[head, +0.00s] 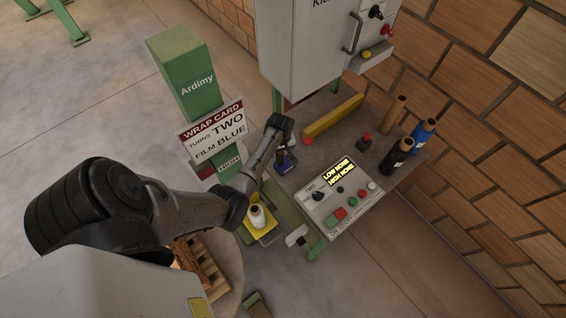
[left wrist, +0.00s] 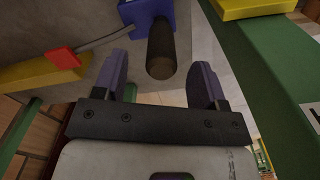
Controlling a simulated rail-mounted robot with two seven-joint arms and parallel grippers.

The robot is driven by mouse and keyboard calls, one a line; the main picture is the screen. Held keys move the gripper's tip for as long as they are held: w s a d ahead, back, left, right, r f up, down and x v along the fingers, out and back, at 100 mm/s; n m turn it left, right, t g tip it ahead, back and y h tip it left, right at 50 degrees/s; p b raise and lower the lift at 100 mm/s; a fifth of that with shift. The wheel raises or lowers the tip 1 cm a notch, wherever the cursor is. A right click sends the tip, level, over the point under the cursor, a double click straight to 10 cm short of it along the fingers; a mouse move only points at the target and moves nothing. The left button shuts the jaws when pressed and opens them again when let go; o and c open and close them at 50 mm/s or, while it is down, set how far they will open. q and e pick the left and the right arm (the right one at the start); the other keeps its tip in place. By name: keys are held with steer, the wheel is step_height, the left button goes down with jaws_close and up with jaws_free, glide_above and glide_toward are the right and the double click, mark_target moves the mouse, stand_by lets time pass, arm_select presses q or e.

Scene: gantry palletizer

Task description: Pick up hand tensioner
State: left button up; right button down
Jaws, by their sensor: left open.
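The hand tensioner has a blue body, a dark round handle (left wrist: 161,48) and a thin metal rod running to a red end (left wrist: 63,57). It lies on the grey bench top; in the head view its red end (head: 308,141) shows, while much of the rest is hidden by or close to my left gripper (head: 285,160). In the left wrist view my left gripper (left wrist: 160,84) is open. The handle's end sits between the two purple fingertips, with gaps on both sides. My right gripper is not in view.
A control box (head: 340,194) with buttons stands on the bench's front part. A yellow bar (head: 333,118) lies behind the tensioner. Dark and blue-wrapped rolls (head: 397,155) stand at the right. A grey cabinet (head: 312,45) rises at the back, a green post with a card (head: 214,130) at the left.

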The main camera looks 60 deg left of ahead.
arm_select(q)
glide_above(282, 165)
steer(key=a, duration=0.1)
step_height(282, 165, down, 4)
steer(key=shift+s+a+f, duration=0.1)
steer(key=shift+s, duration=0.05)
steer(key=shift+f, duration=0.55)
jaws_close()
